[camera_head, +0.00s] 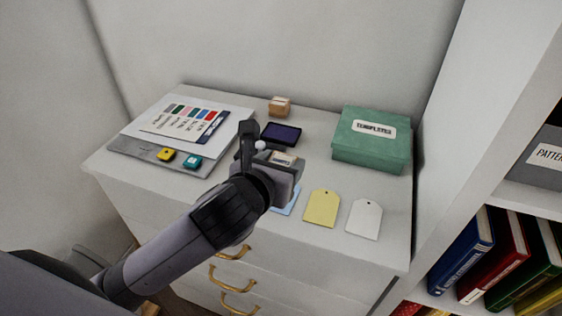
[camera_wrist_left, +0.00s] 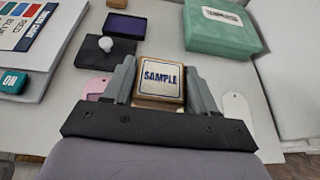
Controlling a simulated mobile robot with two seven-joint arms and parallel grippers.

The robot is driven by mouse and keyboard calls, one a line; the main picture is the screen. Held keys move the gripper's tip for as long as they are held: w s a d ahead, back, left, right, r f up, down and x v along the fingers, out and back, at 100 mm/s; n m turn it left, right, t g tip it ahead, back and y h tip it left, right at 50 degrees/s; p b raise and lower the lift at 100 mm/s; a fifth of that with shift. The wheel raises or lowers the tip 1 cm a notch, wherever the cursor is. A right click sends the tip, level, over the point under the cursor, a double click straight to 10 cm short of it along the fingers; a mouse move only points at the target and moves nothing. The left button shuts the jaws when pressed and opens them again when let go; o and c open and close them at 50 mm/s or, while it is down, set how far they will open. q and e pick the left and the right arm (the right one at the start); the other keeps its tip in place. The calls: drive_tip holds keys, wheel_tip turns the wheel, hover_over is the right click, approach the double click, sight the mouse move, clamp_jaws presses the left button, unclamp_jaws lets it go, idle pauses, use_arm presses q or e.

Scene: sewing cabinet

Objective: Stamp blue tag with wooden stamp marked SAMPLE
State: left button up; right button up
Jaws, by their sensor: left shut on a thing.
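My left gripper (camera_head: 285,168) is shut on the wooden stamp (camera_wrist_left: 160,82), whose SAMPLE label faces up in the left wrist view. The held stamp also shows in the head view (camera_head: 286,158). The gripper is over the front middle of the cabinet top. The blue tag (camera_head: 287,202) lies just below the gripper in the head view, mostly hidden by it. The ink pad (camera_head: 281,133), dark purple in a black case, lies behind the gripper and also shows in the left wrist view (camera_wrist_left: 126,26). My right gripper is not in view.
A yellow tag (camera_head: 321,208) and a white tag (camera_head: 364,219) lie right of the blue one; a pink tag (camera_wrist_left: 96,88) lies left. A green TEMPLATES box (camera_head: 370,149) stands back right, another wooden block (camera_head: 279,106) at the back. A colour chart board (camera_head: 165,142) fills the left.

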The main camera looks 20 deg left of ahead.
use_arm(q)
drive_tip(key=shift+f, duration=2.6)
drive_tip(key=shift+f, duration=0.5)
drive_tip(key=shift+r, duration=3.6)
